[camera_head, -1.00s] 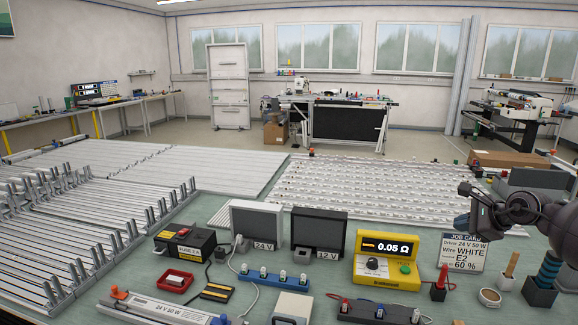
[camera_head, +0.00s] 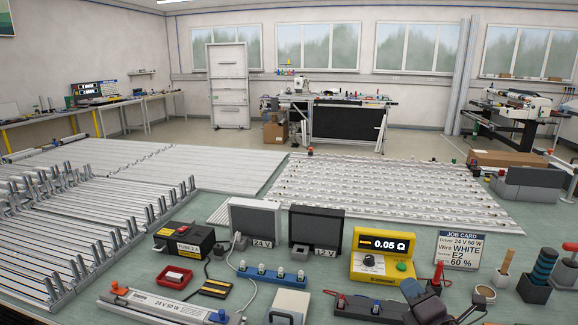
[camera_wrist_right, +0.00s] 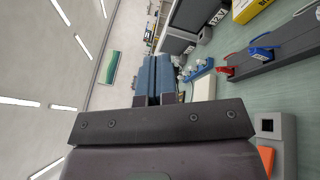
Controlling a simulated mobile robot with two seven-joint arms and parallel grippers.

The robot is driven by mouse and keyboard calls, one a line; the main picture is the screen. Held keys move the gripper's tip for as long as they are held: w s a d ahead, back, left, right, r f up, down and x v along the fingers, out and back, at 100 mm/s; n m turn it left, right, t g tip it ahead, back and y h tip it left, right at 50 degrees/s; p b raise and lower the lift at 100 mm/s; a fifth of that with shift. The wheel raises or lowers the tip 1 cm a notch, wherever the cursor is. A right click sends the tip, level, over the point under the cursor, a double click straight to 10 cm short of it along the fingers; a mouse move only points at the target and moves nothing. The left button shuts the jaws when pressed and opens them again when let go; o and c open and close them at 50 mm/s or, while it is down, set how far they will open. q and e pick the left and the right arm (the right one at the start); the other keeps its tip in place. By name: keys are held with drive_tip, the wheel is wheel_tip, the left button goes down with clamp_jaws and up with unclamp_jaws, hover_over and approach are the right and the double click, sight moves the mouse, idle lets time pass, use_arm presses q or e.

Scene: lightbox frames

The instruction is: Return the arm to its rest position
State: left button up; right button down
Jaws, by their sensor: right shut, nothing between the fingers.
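My right gripper (camera_head: 411,287) is low at the bottom edge of the head view, right of centre, in front of the yellow meter. Its blue fingers are together with nothing between them. In the right wrist view the two blue fingers (camera_wrist_right: 155,78) lie side by side, pointing away from the wrist. Most of the right arm is out of the head view. My left gripper is not in view.
The yellow meter (camera_head: 384,275) reads 0.05 Ω. A dark strip with terminals (camera_head: 370,308) lies close to the gripper.

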drive_tip(key=s+d+f+m+g+h, duration=0.15)
drive_tip(key=s+f+m+g, duration=0.3)
drive_tip(key=s+m, duration=0.5)
drive_tip(key=s+f+m+g+h, duration=0.2)
drive_tip(key=s+f+m+g, duration=0.4)
drive_tip(key=s, duration=0.6)
drive_tip(key=s+f+m+g+h, duration=0.15)
drive_tip(key=s+m+g, duration=0.25)
drive_tip(key=s+m, duration=0.65)
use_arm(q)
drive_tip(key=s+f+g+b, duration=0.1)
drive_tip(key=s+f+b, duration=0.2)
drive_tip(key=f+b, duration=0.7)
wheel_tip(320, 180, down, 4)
use_arm(e)
drive_tip(key=w+f+t, duration=0.2)
drive_tip(key=f+t, duration=0.1)
drive_tip(key=f, duration=0.7)
drive_tip(key=w+f+n+t+y, duration=0.1)
drive_tip(key=w+f+t, duration=0.2)
drive_tip(key=f, duration=0.8)
drive_tip(key=shift+w+f+n+t, duration=0.3)
drive_tip(key=shift+w+t, duration=0.05)
drive_tip(key=shift+t, duration=0.4)
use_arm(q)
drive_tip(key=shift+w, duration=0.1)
